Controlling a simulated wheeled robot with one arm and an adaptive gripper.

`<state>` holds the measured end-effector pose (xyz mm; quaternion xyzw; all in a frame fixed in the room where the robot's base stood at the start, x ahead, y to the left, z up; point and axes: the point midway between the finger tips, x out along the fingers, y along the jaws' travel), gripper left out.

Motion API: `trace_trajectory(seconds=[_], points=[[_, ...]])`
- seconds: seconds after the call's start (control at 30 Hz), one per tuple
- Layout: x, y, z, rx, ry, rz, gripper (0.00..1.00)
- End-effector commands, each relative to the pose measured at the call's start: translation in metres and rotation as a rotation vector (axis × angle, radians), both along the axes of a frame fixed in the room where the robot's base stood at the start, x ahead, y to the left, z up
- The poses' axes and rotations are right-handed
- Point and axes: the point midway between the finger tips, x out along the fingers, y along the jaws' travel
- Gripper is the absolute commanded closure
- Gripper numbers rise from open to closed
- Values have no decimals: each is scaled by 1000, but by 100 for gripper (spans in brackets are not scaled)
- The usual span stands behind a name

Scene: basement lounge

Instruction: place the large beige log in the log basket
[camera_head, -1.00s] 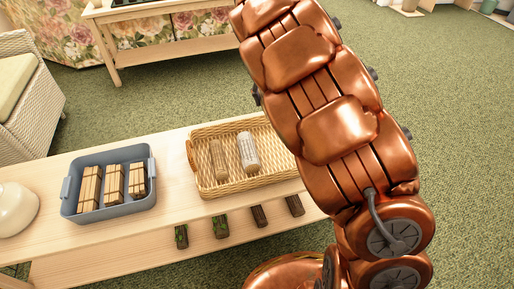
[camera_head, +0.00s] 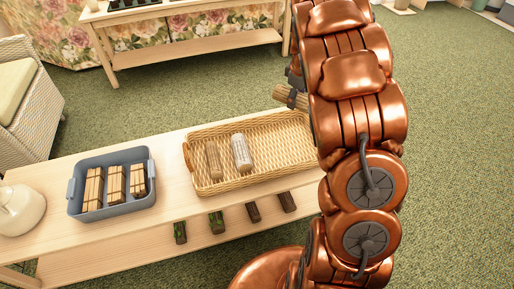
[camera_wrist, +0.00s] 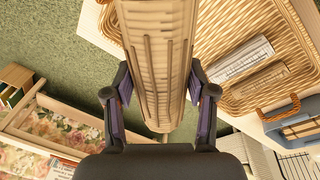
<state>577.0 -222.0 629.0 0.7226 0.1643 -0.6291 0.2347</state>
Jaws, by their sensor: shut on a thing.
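The large beige log (camera_wrist: 158,60) is in my gripper (camera_wrist: 160,92), with a dark finger on each side of it. In the head view, the log (camera_head: 283,93) shows just past the far right part of the basket, apart from it, and my arm hides its rest. The wicker log basket (camera_head: 280,150) stands on the light wood table. It holds a brown log (camera_head: 213,160) and a pale grey log (camera_head: 241,153) side by side in its left half. Its right half looks bare. In the wrist view, the basket (camera_wrist: 285,30) is at upper right.
A blue-grey bin (camera_head: 112,208) with several split wood pieces stands left on the table (camera_head: 168,212). Several dark logs (camera_head: 216,222) show below the tabletop. A white jar-like object (camera_head: 20,212) is at far left. A wooden bench (camera_head: 190,50) stands behind.

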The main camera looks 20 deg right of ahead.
Motion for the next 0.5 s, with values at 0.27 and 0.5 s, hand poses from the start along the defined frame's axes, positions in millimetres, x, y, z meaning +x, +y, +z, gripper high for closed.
trace_trajectory(seconds=[0.27, 0.5], points=[[-11, -27, -14, -6, 0, 86, 89], [-12, -28, -61, -5, 1, 88, 89]])
